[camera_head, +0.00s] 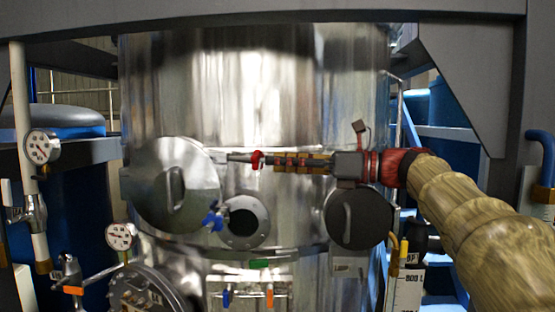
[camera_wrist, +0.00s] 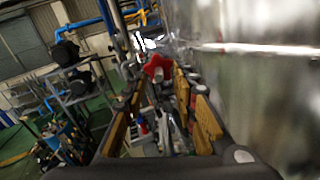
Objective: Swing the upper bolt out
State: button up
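The upper bolt (camera_head: 240,157) is a thin metal rod with a red knob (camera_head: 257,160). It points right from the upper right edge of the round hatch (camera_head: 176,186) on the steel vessel. A lower bolt with a blue knob (camera_head: 213,218) sits at the hatch's lower right. My gripper (camera_head: 277,162) comes in from the right, its fingers level with the red knob and very near it. In the wrist view my gripper (camera_wrist: 158,88) has its padded fingers apart, with the red knob (camera_wrist: 157,68) showing between or just beyond the tips. Contact cannot be told.
The steel vessel wall (camera_head: 240,90) stands close behind my gripper. An open round port (camera_head: 245,222) lies below the red knob. A second round cover (camera_head: 358,217) is below my wrist. Gauges (camera_head: 40,148) and pipes stand at the left.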

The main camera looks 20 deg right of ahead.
jog(key=shift+x, duration=0.85)
jog(key=c, duration=0.3)
jog(key=c, duration=0.4)
grip_shut()
